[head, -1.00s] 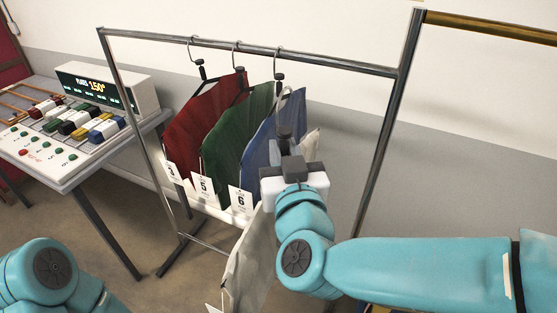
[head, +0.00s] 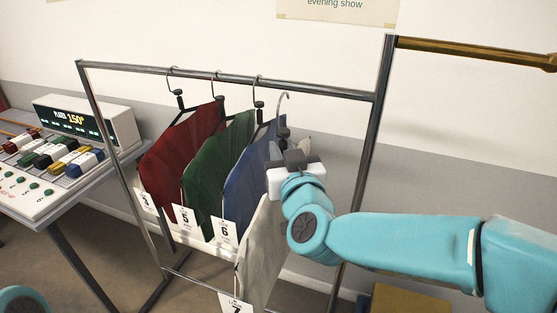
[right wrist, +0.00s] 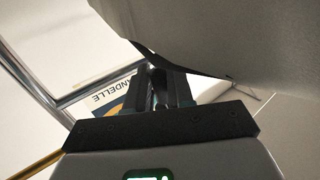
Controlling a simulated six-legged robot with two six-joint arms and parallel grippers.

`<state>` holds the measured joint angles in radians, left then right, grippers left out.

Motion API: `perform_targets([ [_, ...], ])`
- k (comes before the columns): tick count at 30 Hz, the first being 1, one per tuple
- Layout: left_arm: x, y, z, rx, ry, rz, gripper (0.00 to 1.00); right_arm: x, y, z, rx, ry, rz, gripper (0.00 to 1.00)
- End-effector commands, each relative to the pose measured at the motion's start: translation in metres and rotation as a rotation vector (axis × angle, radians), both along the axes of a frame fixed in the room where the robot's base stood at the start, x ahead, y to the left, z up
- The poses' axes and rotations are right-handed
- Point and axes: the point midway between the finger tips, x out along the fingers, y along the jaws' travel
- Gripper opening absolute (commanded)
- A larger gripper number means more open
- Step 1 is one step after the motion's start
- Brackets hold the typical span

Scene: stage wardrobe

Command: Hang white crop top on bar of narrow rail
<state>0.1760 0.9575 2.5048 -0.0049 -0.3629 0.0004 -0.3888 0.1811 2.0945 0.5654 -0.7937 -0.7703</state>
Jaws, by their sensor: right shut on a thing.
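The white crop top (head: 262,255) hangs from a hanger that my right gripper (head: 294,160) is shut on, just below its hook (head: 285,105). In the head view the hook's top lies a little below the bar (head: 315,87) of the narrow rail, right of the other hooks. I cannot tell its depth to the bar. The top's tag (head: 236,303) shows at the bottom edge. In the right wrist view the jaws (right wrist: 160,90) close on a dark hanger part, with the pale cloth (right wrist: 225,35) above. My left gripper is out of view.
Red (head: 180,150), green (head: 215,165) and blue (head: 248,185) garments hang on the rail's left and middle. The bar is free to their right, up to the right post (head: 370,140). A brass rail (head: 470,50) adjoins there. A table with a console (head: 85,125) stands left.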

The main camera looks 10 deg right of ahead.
Motion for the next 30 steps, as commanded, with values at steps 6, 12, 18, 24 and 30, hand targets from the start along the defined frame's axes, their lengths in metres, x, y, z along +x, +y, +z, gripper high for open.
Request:
perform_targets([
  [6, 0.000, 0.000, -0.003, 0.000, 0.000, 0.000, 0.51, 0.016, -0.012, 0.000, 0.000, -0.001, -0.003, 0.00],
  [12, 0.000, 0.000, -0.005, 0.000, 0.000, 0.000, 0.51, 0.031, -0.022, -0.001, 0.000, 0.000, -0.002, 0.00],
  [18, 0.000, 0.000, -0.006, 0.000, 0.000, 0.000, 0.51, 0.046, -0.032, 0.000, 0.001, 0.000, -0.003, 0.00],
  [24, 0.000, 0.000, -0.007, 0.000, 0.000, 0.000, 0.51, 0.060, -0.042, 0.000, 0.000, -0.001, -0.003, 0.00],
  [30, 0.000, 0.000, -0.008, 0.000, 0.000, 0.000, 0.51, 0.074, -0.051, 0.000, 0.001, -0.001, -0.003, 0.00],
])
